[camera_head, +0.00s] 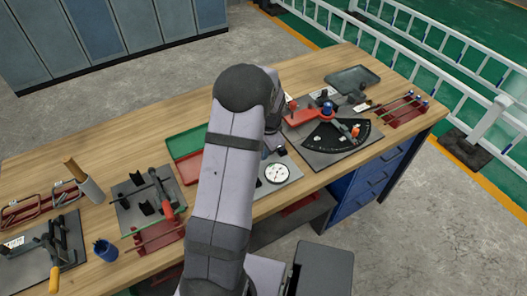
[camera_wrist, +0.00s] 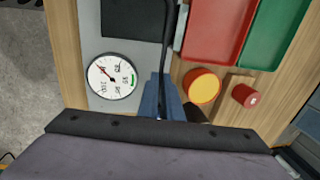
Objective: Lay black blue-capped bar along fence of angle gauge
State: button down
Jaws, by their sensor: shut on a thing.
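A dial gauge (camera_wrist: 113,77) on a grey plate is close to my gripper; it also shows in the head view (camera_head: 277,173). Red (camera_wrist: 215,30) and green (camera_wrist: 275,35) trays lie nearby. A red rack (camera_head: 401,111) with blue-capped bars is right of the angle gauge.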

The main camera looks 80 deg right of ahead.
jog(key=shift+w+d, duration=0.25)
dwell(0.3)
jog(key=c, duration=1.9)
grip_release()
jog(key=shift+o, duration=0.2)
jog(key=shift+r, duration=0.15)
notch_tip(320, 180, up, 7)
jog(key=a+b, duration=0.1)
jog(key=b, duration=0.1)
jog(key=shift+s, duration=0.45)
jog(key=shift+r, duration=0.1)
jog(key=shift+r+p, duration=2.75)
jog(key=shift+r, duration=0.15)
